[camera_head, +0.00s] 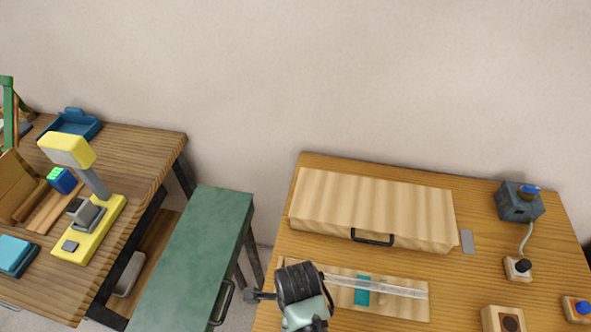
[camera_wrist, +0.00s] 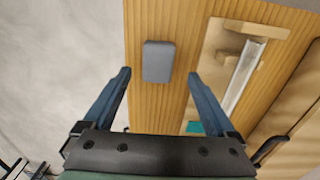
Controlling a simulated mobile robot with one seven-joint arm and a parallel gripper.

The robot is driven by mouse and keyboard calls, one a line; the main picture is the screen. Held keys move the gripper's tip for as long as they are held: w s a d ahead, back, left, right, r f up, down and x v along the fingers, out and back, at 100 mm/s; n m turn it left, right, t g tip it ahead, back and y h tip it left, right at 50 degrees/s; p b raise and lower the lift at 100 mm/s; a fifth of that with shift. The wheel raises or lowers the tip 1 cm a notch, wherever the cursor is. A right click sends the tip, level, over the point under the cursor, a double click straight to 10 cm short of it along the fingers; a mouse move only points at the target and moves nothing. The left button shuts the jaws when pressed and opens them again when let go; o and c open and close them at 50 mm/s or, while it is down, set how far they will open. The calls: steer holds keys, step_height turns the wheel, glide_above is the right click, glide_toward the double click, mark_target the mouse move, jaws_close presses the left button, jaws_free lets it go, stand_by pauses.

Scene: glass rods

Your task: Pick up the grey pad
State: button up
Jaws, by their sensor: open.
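The grey pad (camera_wrist: 158,58) is a small flat block with rounded corners. In the wrist view it lies on the wooden table top, left of the rod rack. My gripper (camera_wrist: 159,74) is open and empty, its two blue fingers to the left and right of the pad in that view. I cannot tell how high the fingers are above it. In the head view I do not make out this pad; my arm (camera_head: 300,285) covers part of the table's front left.
A wooden rack (camera_head: 400,307) holds a clear glass rod (camera_head: 395,289) and a teal piece (camera_head: 362,291). Behind it stands a wooden box (camera_head: 375,205) with a black handle. A thin grey plate (camera_head: 467,241) lies right of the box. A green cabinet (camera_head: 195,255) stands left.

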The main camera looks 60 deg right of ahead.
steer(key=shift+a+f, duration=0.2)
steer(key=shift+f, duration=2.05)
steer(key=c, duration=1.4)
steer(key=shift+r, duration=0.1)
step_height(320, 180, up, 10)
